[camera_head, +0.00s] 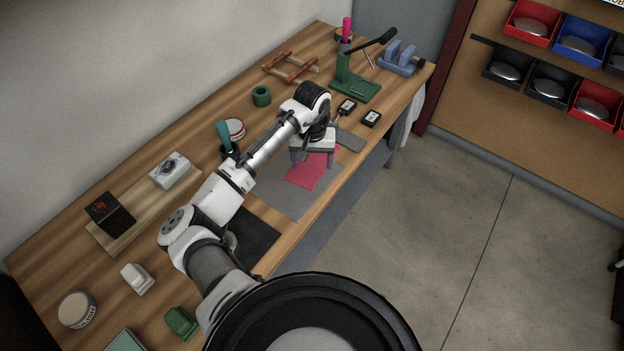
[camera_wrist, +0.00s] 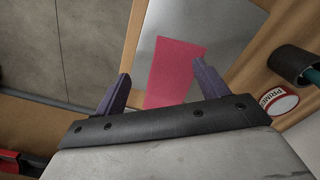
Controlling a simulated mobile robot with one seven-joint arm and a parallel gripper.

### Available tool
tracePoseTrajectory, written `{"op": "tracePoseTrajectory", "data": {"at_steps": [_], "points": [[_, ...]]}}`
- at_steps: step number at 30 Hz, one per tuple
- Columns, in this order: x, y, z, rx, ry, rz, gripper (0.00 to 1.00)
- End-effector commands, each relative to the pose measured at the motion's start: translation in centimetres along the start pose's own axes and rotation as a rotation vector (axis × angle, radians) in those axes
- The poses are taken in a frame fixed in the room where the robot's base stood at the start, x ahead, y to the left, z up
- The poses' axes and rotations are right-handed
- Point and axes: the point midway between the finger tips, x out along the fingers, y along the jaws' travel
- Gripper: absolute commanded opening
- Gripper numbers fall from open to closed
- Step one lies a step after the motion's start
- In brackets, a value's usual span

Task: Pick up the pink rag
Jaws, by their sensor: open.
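The pink rag (camera_head: 311,172) lies flat on a grey mat (camera_head: 283,194) near the front edge of the wooden bench. It also shows in the wrist view (camera_wrist: 172,72) as a pink rectangle beyond the fingers. My gripper (camera_head: 312,162) hangs over the rag's far part in the head view and hides some of it. In the wrist view my gripper (camera_wrist: 160,88) has its two purple fingers wide apart, with nothing between them touching. The height of the fingers above the rag is hard to tell.
A tin (camera_head: 235,128) and a teal-handled tool (camera_head: 224,135) stand behind the mat. A dark mat (camera_head: 257,240) lies nearer.

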Motion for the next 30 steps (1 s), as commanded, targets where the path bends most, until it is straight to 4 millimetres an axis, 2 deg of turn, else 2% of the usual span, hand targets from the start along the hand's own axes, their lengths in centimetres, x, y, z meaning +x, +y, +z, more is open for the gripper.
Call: {"op": "tracePoseTrajectory", "data": {"at_steps": [5, 15, 21, 30], "points": [[1.9, -0.1, 0.0, -0.001, 0.001, -0.001, 0.73], [7.3, -0.1, -0.1, -0.001, 0.004, -0.001, 0.73], [9.0, 0.0, -0.1, 0.000, 0.003, 0.002, 0.73], [9.3, 0.0, -0.1, 0.001, 0.003, 0.002, 0.73]]}}
